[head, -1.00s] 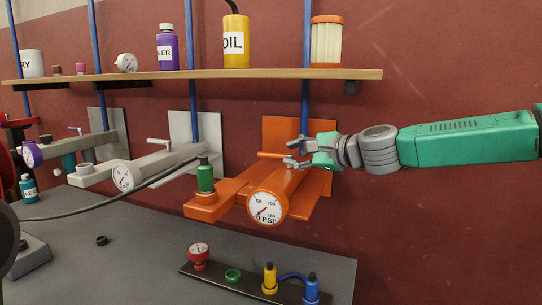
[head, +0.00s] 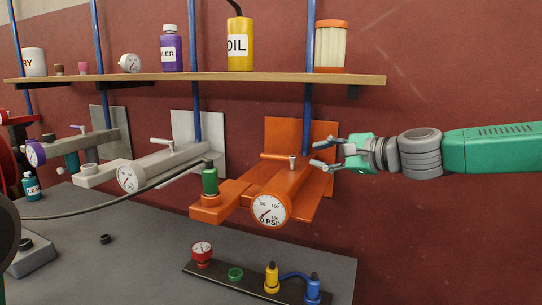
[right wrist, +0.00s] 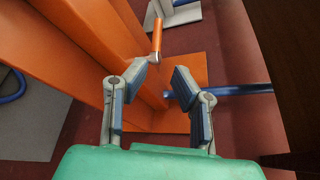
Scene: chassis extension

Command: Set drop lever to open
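The drop lever (head: 275,157) is a short orange handle on a metal pivot on top of the orange chassis unit (head: 230,192). In the head view its handle points left from the pivot. It also shows in the right wrist view (right wrist: 157,38), beyond the fingertips. My right gripper (head: 318,154) is open and empty, just right of the lever and apart from it. In the right wrist view the open fingers (right wrist: 161,80) have nothing between them. My left gripper is not in view.
The orange unit has a white pressure gauge (head: 268,211) and a green fitting (head: 210,180). A grey unit (head: 150,165) with a similar lever stands to the left. A wooden shelf (head: 200,77) runs above. A tray of fittings (head: 215,277) lies in front. Clear wall is to the right.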

